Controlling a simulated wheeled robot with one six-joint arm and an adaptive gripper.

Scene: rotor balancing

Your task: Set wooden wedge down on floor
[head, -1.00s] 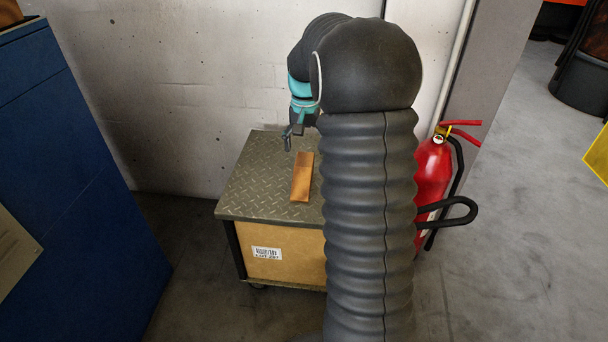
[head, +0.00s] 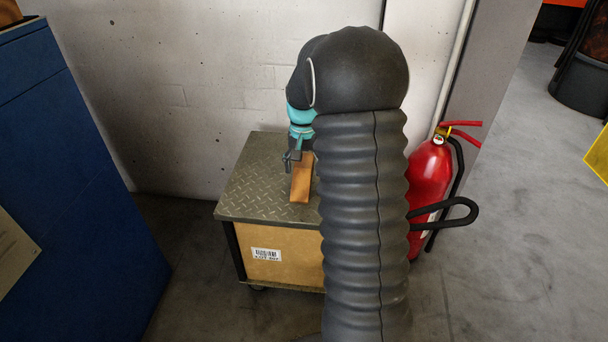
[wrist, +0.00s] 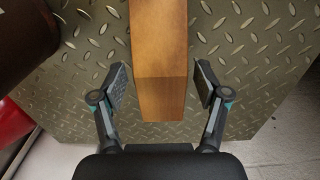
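The wooden wedge (head: 301,181) lies on the metal tread-plate top of a low cart, its upper part hidden behind my gripper in the head view. In the wrist view the wedge (wrist: 160,65) lies lengthwise between my two fingers, its near end toward the palm. My gripper (wrist: 162,88) is open, with one finger pad on each side of the wedge and a visible gap on both sides. In the head view my gripper (head: 290,160) is low over the cart top at the wedge; the second finger is hidden there.
The cart's tread-plate top (head: 245,195) stands against the concrete wall. A red fire extinguisher (head: 430,185) stands right of it, behind my arm. A blue cabinet (head: 70,190) is at the left. Bare floor (head: 200,290) shows between cabinet and cart, and more at the right.

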